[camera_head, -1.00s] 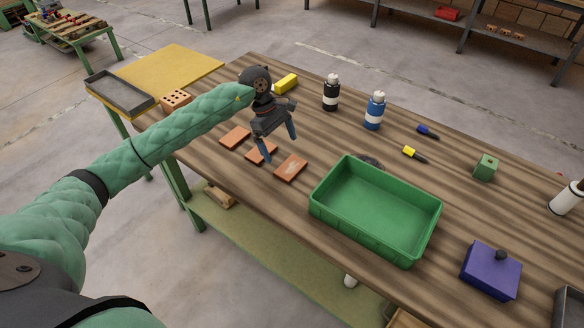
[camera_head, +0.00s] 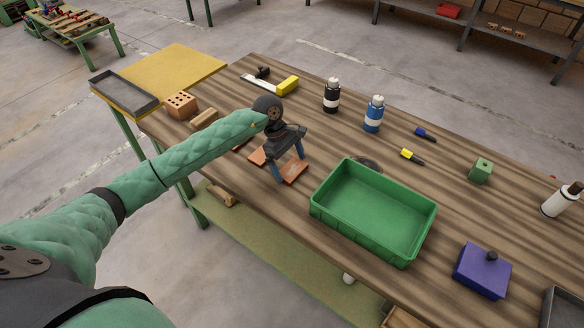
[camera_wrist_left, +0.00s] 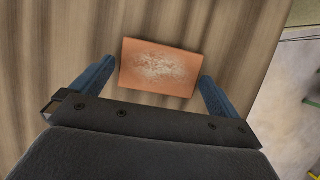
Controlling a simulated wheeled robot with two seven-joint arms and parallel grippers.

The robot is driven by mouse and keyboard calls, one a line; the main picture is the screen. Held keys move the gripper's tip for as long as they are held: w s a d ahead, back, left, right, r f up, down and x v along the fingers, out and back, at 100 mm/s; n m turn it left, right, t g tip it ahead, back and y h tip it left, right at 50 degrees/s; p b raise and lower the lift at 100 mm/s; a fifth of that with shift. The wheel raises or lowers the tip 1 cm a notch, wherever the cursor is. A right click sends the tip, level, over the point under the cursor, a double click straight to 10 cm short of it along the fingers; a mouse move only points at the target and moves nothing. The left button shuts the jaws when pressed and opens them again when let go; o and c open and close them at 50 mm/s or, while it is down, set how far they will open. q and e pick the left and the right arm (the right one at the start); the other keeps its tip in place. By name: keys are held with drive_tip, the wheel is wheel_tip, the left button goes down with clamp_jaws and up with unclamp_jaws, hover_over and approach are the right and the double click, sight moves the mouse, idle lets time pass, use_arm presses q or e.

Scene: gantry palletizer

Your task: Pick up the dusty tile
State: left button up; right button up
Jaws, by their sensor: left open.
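The dusty tile (camera_head: 294,172) is an orange-red rectangular tile lying flat on the wooden table, left of the green bin. In the left wrist view the tile (camera_wrist_left: 160,67) shows a pale dusty patch across its middle. My left gripper (camera_head: 288,169) is open over it, with its two blue fingers pointing down. In the left wrist view the fingers of this gripper (camera_wrist_left: 157,90) stand on either side of the tile, with gaps showing. Another tile (camera_head: 257,157) lies just to the left, partly hidden by the gripper. My right gripper is not in view.
A green bin (camera_head: 328,208) stands close to the right of the tile. Behind are a black bottle (camera_head: 332,97), a blue bottle (camera_head: 373,115) and a yellow-handled tool (camera_head: 287,86). A perforated brick (camera_head: 181,105) and a wooden block (camera_head: 204,118) lie at the left.

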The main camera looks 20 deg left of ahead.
use_arm(q)
drive_tip(key=shift+s+d+f, duration=0.1)
drive_tip(key=shift+f, duration=0.15)
drive_tip(key=c, duration=0.8)
drive_tip(key=shift+r, duration=0.2)
